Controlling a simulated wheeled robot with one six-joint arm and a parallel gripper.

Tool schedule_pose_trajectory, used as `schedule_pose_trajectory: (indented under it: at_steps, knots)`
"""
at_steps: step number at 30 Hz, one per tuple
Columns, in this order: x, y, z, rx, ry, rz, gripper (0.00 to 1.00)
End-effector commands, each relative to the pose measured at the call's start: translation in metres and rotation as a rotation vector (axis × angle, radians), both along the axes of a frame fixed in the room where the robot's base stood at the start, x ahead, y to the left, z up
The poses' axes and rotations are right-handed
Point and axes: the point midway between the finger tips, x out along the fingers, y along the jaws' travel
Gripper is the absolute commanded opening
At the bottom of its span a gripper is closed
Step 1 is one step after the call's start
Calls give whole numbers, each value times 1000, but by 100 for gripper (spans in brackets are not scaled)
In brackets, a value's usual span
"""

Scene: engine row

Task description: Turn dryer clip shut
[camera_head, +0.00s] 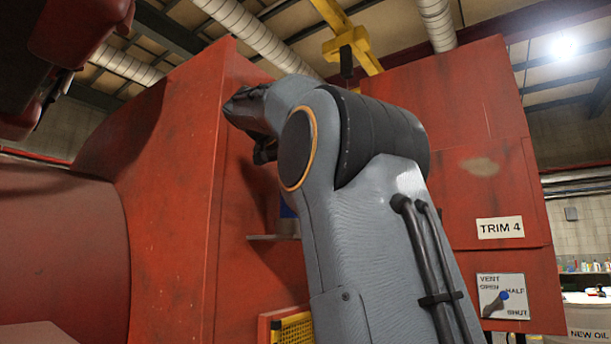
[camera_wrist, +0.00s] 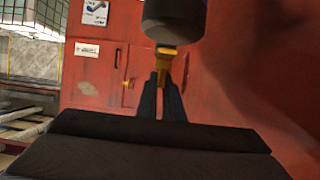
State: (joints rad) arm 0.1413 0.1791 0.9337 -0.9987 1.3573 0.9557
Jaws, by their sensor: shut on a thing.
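In the wrist view a dark grey cylinder (camera_wrist: 174,22), which looks like the dryer, hangs at the top centre. A yellow-orange clip (camera_wrist: 165,51) shows at its lower end, with its tab running down between my fingertips. My gripper (camera_wrist: 162,80) is shut on this clip, its two dark fingers one on each side of the tab. I cannot tell from this view how far the clip is turned.
Red panels surround the spot. A small ledge (camera_head: 273,237) juts out beside my arm, with a blue thing (camera_head: 288,213) partly hidden above it. A vent lever plate (camera_head: 503,297) and a TRIM 4 label (camera_head: 500,228) are at the right. A yellow grille (camera_head: 291,328) sits low in front.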

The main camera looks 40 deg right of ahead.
Motion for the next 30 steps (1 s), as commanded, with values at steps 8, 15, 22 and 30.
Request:
schedule_pose_trajectory:
  at_steps: [8, 15, 22, 30]
  knots:
    - [1, 0, -3, 4, 5, -16, 0]
    - [1, 0, -3, 4, 6, -16, 11]
    - [0, 0, -2, 3, 4, -15, 26]
    - [-2, 7, 2, 2, 1, -13, 26]
